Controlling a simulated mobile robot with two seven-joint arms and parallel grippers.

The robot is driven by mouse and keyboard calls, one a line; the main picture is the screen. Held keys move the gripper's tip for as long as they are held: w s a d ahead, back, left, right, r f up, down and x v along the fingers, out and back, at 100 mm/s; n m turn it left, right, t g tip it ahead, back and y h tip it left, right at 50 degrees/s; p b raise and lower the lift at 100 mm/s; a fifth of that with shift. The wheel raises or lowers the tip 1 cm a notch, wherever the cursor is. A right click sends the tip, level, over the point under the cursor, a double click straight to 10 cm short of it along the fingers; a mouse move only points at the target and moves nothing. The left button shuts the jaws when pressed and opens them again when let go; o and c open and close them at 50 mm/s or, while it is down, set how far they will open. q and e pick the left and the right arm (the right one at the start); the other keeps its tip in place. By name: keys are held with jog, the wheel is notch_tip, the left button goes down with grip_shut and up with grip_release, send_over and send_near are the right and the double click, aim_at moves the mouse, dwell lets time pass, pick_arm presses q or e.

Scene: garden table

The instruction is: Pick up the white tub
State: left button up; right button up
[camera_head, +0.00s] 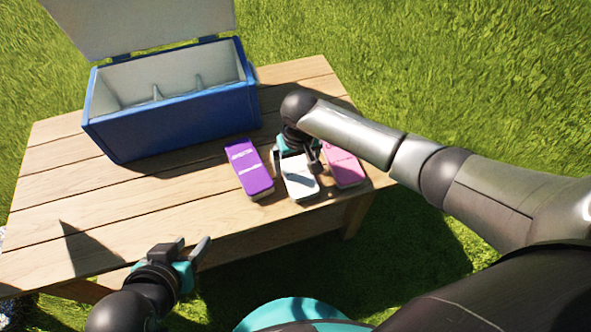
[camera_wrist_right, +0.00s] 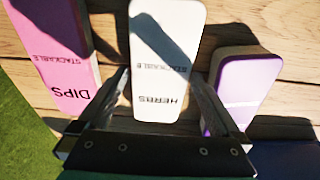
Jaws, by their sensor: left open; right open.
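The white tub (camera_head: 300,187) lies on the wooden table between a purple tub (camera_head: 249,169) and a pink tub (camera_head: 344,165). In the right wrist view the white tub (camera_wrist_right: 166,62) carries the words HERBS and STACKABLE. My right gripper (camera_head: 298,162) is over the white tub, open, and hides part of it in the head view. In the right wrist view its fingers (camera_wrist_right: 161,88) appear on either side of the tub's near end; contact cannot be told. My left gripper (camera_head: 194,246) is open and empty at the table's front edge.
A blue cooler box (camera_head: 180,122) with its lid (camera_head: 140,22) up and dividers inside stands at the back left of the table (camera_head: 60,180). The pink tub (camera_wrist_right: 65,50) reads DIPS. The table's front left is clear. Grass surrounds the table.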

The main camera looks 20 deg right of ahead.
jog(key=shift+c, duration=0.4)
jog(key=c, duration=1.2)
